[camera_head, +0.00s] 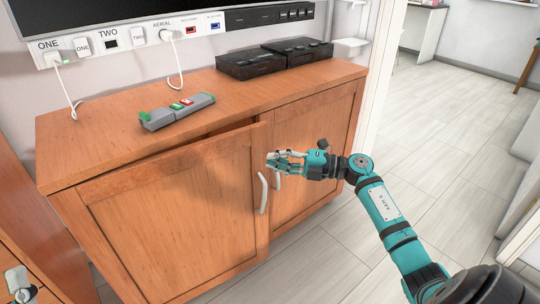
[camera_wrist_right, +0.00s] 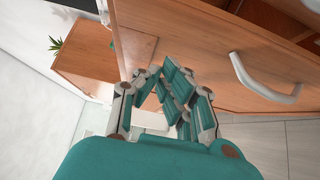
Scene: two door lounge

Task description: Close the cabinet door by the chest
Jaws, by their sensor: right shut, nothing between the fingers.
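The low wooden cabinet (camera_head: 215,112) has two doors. Its left door (camera_head: 170,215) is ajar: its right edge stands out from the front, with a dark gap below the top. A white handle (camera_head: 263,193) is on that edge. The right door (camera_head: 318,145) looks shut. My right gripper (camera_head: 270,160) is at the open door's free edge, in front of the right door; contact cannot be told. It is shut and empty. In the right wrist view its fingers (camera_wrist_right: 168,88) are beside a panel with a white handle (camera_wrist_right: 265,82).
The wooden chest (camera_head: 45,235) stands close at the left of the cabinet. A grey-green device (camera_head: 177,110) and black boxes (camera_head: 270,58) lie on the cabinet top. White cables hang from the wall sockets. The tiled floor at right is clear.

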